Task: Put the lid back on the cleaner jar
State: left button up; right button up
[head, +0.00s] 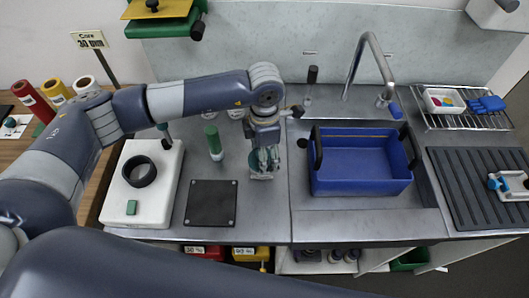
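My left gripper (264,158) points down at the middle of the counter, left of the sink. A small teal-green and pale item (262,164) shows between and behind its fingers, low over the counter. I cannot tell whether this is the cleaner jar, its lid or both, nor whether the fingers grip it. A green cylinder (214,143) stands upright left of the gripper. Clear round items (236,113) sit behind it, partly hidden by my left arm. My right gripper is not in view.
A blue tub (362,188) with dark handles sits in the sink, under the tap (362,60). A dark square mat (211,217) lies bare at front left. A white block (160,200) bears a black ring (139,171). A wire rack (465,120) stands at right.

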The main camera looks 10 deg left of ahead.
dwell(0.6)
pick_arm(q)
jog(key=shift+b, duration=0.45)
dwell(0.4)
jog(key=o, duration=0.9)
jog(key=shift+c, duration=0.2)
jog(key=o, duration=0.4)
